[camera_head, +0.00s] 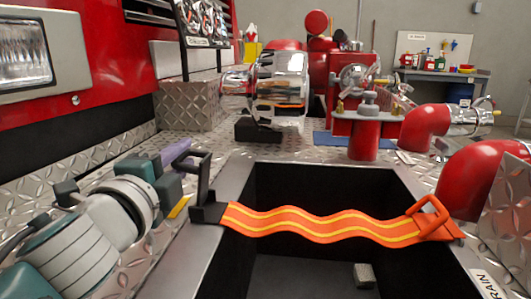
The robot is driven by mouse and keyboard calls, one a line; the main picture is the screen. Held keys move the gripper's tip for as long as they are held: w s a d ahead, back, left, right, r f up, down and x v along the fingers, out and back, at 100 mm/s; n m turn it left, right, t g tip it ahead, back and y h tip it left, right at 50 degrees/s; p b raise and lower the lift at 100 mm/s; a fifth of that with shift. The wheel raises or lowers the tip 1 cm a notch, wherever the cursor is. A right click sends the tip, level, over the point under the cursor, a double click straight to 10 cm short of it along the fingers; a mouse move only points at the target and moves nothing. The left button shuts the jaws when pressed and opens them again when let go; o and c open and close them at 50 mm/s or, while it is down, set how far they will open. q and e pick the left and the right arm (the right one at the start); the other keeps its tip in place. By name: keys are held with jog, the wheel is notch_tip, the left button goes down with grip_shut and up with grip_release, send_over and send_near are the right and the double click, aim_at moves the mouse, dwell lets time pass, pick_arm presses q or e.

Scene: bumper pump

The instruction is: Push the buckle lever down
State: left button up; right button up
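The buckle lever (198,170) is a black frame. It stands upright from a black buckle base (207,213) on the left rim of an open dark compartment. An orange strap (320,224) with yellow stripes runs from that base across the opening to an orange loop (431,215) on the right rim. My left gripper (178,175), teal with a purple part, is just left of the lever. A small gap or contact with the lever cannot be told, and its fingers are not clear enough to judge their opening. My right gripper is not in view.
The compartment (290,272) has a grey metal rim and a small grey block (364,275) inside. Red pipes (470,178) stand at the right, a red valve post (364,132) and chrome fitting (280,82) behind. The red truck panel (110,50) borders the left.

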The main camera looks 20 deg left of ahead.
pick_arm(q)
grip_shut()
jog(key=shift+r, duration=0.15)
dwell(0.9)
